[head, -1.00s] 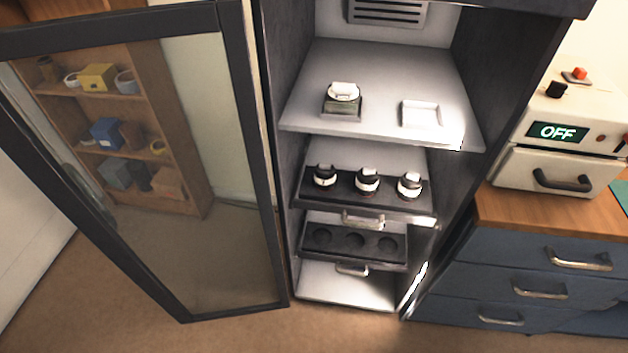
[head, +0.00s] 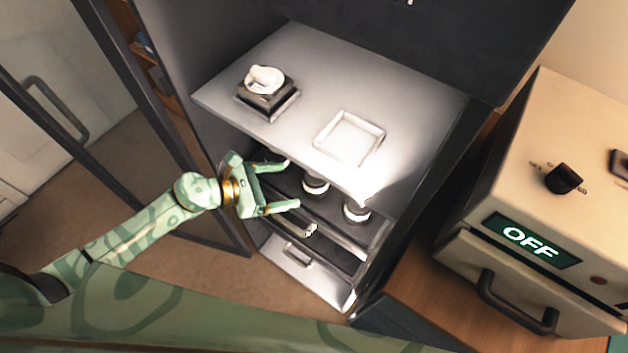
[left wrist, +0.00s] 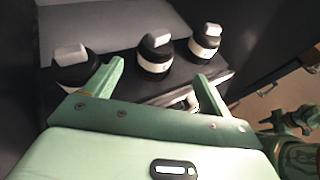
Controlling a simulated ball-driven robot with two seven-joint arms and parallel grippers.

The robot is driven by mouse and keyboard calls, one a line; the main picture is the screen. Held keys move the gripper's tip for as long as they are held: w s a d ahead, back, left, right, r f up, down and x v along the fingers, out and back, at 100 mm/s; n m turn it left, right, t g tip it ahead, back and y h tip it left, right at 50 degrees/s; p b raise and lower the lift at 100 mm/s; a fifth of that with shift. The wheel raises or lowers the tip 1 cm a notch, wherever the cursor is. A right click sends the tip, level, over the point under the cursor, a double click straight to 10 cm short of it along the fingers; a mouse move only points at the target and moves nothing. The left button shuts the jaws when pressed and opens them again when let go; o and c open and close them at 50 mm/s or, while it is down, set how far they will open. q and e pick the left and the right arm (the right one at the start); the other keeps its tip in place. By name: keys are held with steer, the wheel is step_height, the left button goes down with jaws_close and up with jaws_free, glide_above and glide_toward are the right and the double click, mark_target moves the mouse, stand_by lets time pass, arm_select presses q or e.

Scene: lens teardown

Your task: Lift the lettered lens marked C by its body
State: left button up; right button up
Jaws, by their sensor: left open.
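Three dark lenses with white bands and pale top tabs stand upright in a row in the left wrist view: a left one (left wrist: 78,72), a middle one (left wrist: 154,54) and a right one (left wrist: 206,41). No letter is readable, so I cannot tell which is C. In the head view two show, one (head: 316,187) near my gripper and another (head: 356,212) to its right; the third is hidden. My left gripper (head: 293,183) is open and empty at the cabinet front, below the upper shelf. In the left wrist view its fingers point towards the row, apart from the middle lens.
The upper shelf (head: 300,75) overhangs the lenses and holds a dark stand with a white-topped piece (head: 265,88) and a white square tray (head: 350,138). The glass door stands open at left. A beige device reading OFF (head: 530,240) stands at right.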

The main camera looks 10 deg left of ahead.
mark_target(305, 180)
arm_select(q)
steer(key=x, duration=0.4)
steer(key=shift+w+d+f, duration=0.1)
steer(key=shift+w+d, duration=0.05)
steer(key=x, duration=0.1)
steer(key=b+x, duration=0.1)
steer(key=x, duration=0.3)
steer(key=shift+w+a+f+b, duration=0.2)
steer(key=shift+w+b, duration=0.1)
steer(key=shift+b, duration=0.05)
steer(key=shift+w+d, duration=0.1)
steer(key=shift+d, duration=0.05)
steer(key=shift+r, duration=0.1)
steer(key=c, duration=1.1)
